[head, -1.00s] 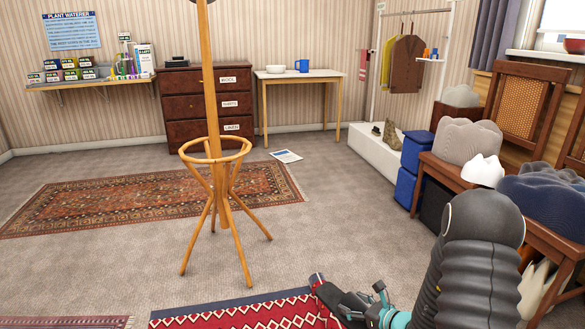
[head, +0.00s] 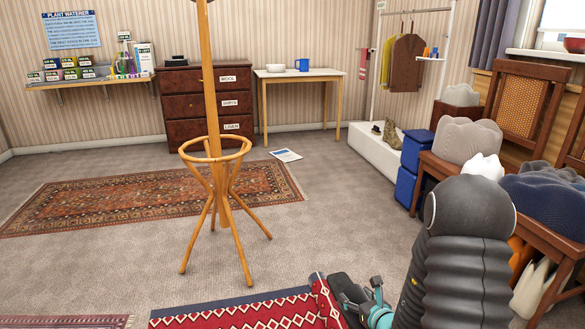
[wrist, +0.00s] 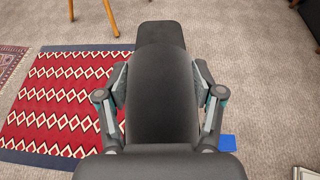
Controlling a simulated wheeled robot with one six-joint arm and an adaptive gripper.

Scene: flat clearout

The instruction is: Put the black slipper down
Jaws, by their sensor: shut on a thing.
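The black slipper (wrist: 155,110) fills the middle of the wrist view, with its flat dark end pointing away from me. My gripper (wrist: 158,82) is shut on it, one finger pressed to each side. In the head view the slipper (head: 343,289) and my gripper (head: 362,298) show at the bottom, over the right end of the red patterned rug (head: 260,312). The slipper appears held above the floor, but its exact height is hard to tell. My arm hides the area to the right of it.
A wooden coat stand (head: 222,190) stands ahead on grey carpet. A small blue thing (wrist: 228,143) lies on the floor.

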